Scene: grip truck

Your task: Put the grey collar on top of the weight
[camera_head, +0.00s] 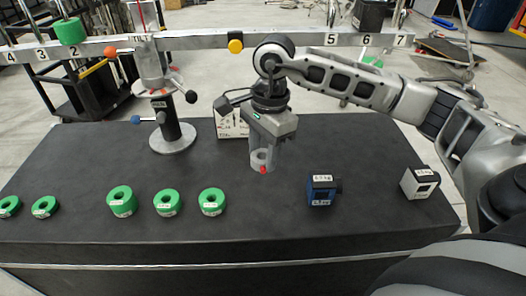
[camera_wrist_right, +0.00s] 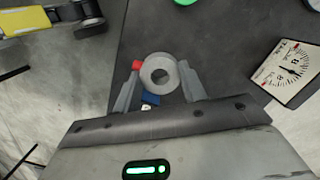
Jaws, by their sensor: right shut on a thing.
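The grey collar (camera_head: 258,161), a ring with a red knob, is between the fingers of my right gripper (camera_head: 262,156) above the black table. The right wrist view shows the collar (camera_wrist_right: 173,74) pinched between both fingertips of the gripper (camera_wrist_right: 160,82). A green weight (camera_head: 69,31) is at the left part of the balance beam. Several green ring weights (camera_head: 121,201) lie along the front left of the table. A blue block (camera_head: 321,190) with labels stands to the right of the collar. Which weight is meant cannot be told. My left gripper is out of view.
The balance stand (camera_head: 173,138) rises at the back left, carrying a long numbered beam (camera_head: 300,40) with an orange ball and a yellow piece. A box (camera_head: 230,124) stands behind my right gripper. A white block (camera_head: 420,182) stands at the right. The table's middle front is clear.

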